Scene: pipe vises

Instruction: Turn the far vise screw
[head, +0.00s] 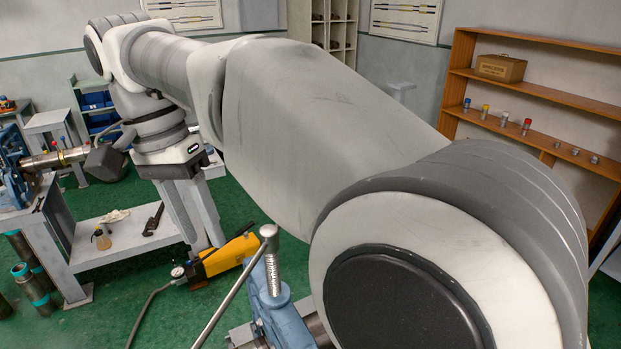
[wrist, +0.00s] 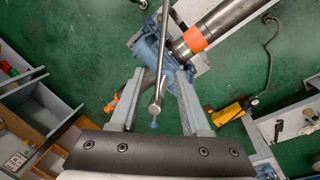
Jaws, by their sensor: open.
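Two blue vises show in the head view. The farther blue vise (head: 10,165), at the left edge, holds a steel pipe (head: 50,160) on a grey bench. The nearer blue vise (head: 275,307), at bottom centre, has a steel screw (head: 272,270) and a long bar handle (head: 232,290). In the wrist view a blue vise (wrist: 148,50) with a steel bar (wrist: 161,70) lies beyond my gripper (wrist: 160,76). My gripper is open, with the bar's knob showing between its fingers. Nothing is held. I cannot judge the gap in depth. My arm hides much of the middle.
An orange-banded pipe (wrist: 212,28) shows at the wrist view's vise. A yellow pump (head: 225,255) with a hose stands on the green floor near the nearer vise. A bottle (head: 102,240) and a wrench (head: 153,220) lie on the bench's low shelf. A wooden shelf (head: 545,95) stands right.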

